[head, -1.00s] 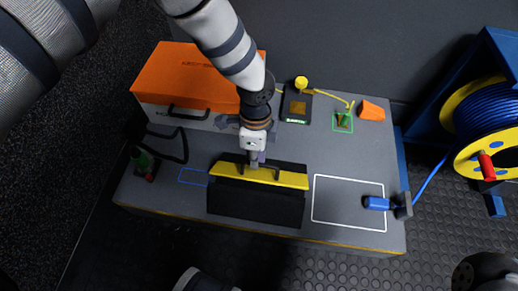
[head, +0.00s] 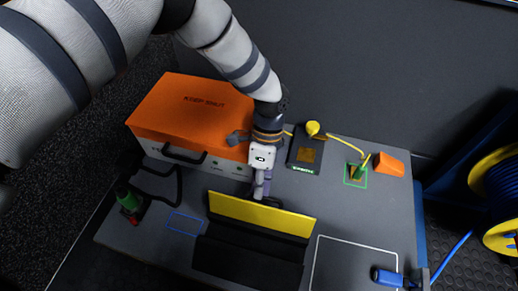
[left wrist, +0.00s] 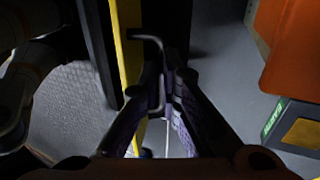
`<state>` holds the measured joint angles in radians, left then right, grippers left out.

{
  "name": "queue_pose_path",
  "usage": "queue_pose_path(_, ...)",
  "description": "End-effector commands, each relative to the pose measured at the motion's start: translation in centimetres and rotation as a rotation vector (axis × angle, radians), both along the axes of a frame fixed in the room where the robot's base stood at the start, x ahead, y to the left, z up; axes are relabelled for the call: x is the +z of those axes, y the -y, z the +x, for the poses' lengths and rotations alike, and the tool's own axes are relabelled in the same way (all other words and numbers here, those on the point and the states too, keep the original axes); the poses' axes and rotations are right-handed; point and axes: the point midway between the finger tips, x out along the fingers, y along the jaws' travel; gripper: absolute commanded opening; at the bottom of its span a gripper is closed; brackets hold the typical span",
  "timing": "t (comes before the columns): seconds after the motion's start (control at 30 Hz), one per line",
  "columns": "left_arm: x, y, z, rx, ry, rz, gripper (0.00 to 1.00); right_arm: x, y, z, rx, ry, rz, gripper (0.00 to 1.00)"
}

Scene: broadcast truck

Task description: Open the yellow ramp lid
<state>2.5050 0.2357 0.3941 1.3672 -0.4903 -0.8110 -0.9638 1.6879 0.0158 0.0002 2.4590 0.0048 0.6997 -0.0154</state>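The yellow ramp lid (head: 262,215) stands tilted up along the back of the black ramp body (head: 245,260) on the grey bench top. Its broad yellow face shows in the head view. In the left wrist view the lid (left wrist: 129,60) is a narrow yellow strip seen nearly edge-on. Its dark bent handle (left wrist: 151,40) reaches in between my fingers. My left gripper (head: 261,192) is behind the lid, and its fingers (left wrist: 168,95) are closed around the handle. The lid partly hides the handle and fingertips in the head view. My right gripper is not in view.
An orange-lidded box (head: 190,108) stands behind left of the gripper. A black device (head: 305,152), orange wedge (head: 388,164) and blue connector (head: 387,277) are on the right.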

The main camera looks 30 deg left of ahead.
Motion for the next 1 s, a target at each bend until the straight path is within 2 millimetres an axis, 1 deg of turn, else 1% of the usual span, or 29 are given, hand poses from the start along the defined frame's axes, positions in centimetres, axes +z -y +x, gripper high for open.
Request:
queue_pose_path(0.03,-0.3,0.2,-1.1,-0.002,-0.027,-0.002,0.23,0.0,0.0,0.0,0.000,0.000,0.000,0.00)
queue_pose_path(0.07,-0.3,0.2,-1.1,-0.002,-0.027,-0.002,0.29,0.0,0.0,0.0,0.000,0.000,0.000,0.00)
queue_pose_path(0.53,-0.3,0.2,-1.0,-0.004,-0.027,-0.001,0.29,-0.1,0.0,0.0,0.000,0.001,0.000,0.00)
queue_pose_path(1.0,1.0,-1.0,3.3,-0.001,-0.016,-0.002,0.29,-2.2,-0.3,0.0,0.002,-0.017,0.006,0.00)
